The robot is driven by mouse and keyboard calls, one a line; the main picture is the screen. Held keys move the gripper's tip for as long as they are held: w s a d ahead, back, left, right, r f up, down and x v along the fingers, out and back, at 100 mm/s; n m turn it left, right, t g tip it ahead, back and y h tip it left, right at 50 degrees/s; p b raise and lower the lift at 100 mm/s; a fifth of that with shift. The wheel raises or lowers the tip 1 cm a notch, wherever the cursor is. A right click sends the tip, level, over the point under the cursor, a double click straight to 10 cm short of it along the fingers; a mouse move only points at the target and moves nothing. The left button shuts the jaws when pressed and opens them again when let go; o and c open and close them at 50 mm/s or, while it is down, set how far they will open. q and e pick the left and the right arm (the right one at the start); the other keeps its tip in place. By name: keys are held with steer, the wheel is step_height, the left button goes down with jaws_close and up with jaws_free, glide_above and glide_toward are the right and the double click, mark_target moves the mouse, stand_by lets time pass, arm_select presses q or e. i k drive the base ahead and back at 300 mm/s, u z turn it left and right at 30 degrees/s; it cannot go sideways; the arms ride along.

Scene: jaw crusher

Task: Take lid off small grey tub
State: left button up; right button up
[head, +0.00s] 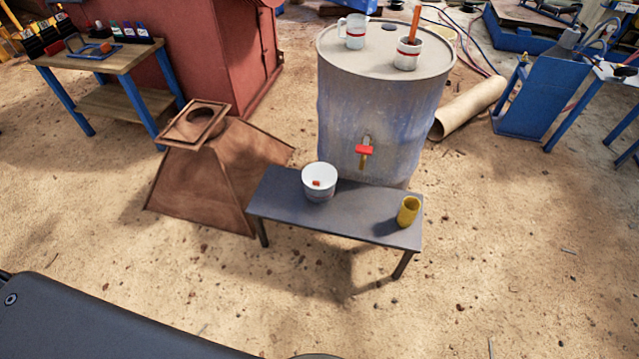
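A small pale grey-white round tub (319,194) stands upright on a low dark bench (277,196), left of its middle. Its top is white with a small red-orange thing (317,184) near the centre. I cannot tell whether this is a knob on a lid or something lying inside an open tub. Neither of my grippers is in view, and nothing is touching the tub.
A yellow cup (408,212) stands at the bench's right end. Behind is a large drum (375,120) with a red-handled tap (366,150) and two mugs on top. A rusty hopper (197,185) stands left of the bench. Sandy ground in front is clear.

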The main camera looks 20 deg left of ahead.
mark_target(317, 176)
steer(key=u, duration=2.05)
steer(key=i, duration=1.9)
steer(key=z, duration=3.8)
